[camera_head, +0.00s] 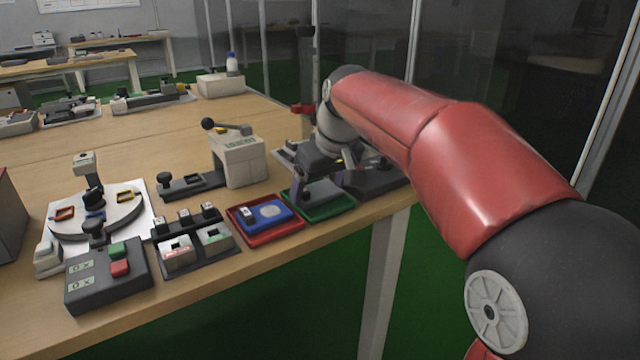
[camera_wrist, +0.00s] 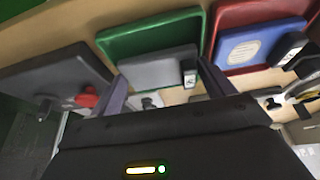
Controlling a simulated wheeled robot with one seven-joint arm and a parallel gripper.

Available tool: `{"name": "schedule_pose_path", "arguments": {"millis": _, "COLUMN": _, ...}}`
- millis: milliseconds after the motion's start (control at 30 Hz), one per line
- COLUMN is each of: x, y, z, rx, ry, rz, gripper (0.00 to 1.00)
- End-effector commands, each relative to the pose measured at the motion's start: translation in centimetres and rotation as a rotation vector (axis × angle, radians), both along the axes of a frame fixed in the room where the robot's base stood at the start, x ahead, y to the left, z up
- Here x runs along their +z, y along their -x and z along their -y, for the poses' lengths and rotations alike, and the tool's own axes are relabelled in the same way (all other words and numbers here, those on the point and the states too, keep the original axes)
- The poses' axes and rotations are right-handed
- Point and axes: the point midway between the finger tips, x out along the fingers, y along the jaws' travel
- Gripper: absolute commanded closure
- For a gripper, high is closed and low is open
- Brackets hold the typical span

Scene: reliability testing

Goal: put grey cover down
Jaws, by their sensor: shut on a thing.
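The grey cover (camera_wrist: 155,71) shows in the wrist view between my two fingers, a flat grey plate with a small black-and-white block at its right end. My gripper (camera_wrist: 163,82) is shut on it. The cover overlaps the near part of the green tray (camera_wrist: 112,43). In the head view my gripper (camera_head: 304,188) points down over the green tray (camera_head: 325,213), and the cover is largely hidden there. I cannot tell whether the cover touches the tray floor.
A red tray (camera_head: 237,226) with a blue cover (camera_head: 254,215) sits directly left of the green tray. A dark device (camera_head: 378,180) stands close on its right. A beige press (camera_head: 238,160) stands behind. The table's front edge is near.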

Motion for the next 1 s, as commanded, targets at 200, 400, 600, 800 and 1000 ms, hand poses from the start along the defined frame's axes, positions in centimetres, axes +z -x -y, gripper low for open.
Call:
{"name": "schedule_pose_path", "arguments": {"millis": 200, "x": -0.8, "y": 0.1, "z": 0.0, "rx": 0.002, "ry": 0.005, "rz": -0.01, "gripper": 0.18}}
{"name": "schedule_pose_path", "arguments": {"millis": 400, "x": -1.0, "y": 0.1, "z": 0.0, "rx": 0.003, "ry": 0.007, "rz": -0.016, "gripper": 0.0}}
{"name": "schedule_pose_path", "arguments": {"millis": 600, "x": 0.7, "y": 0.1, "z": 0.0, "rx": 0.003, "ry": 0.008, "rz": -0.015, "gripper": 0.0}}
{"name": "schedule_pose_path", "arguments": {"millis": 800, "x": 4.7, "y": 1.4, "z": 1.0, "rx": 0.001, "ry": 0.004, "rz": -0.006, "gripper": 0.0}}
{"name": "schedule_pose_path", "arguments": {"millis": 1000, "x": 8.9, "y": 2.7, "z": 1.9, "rx": 0.0, "ry": 0.002, "rz": -0.003, "gripper": 0.0}}
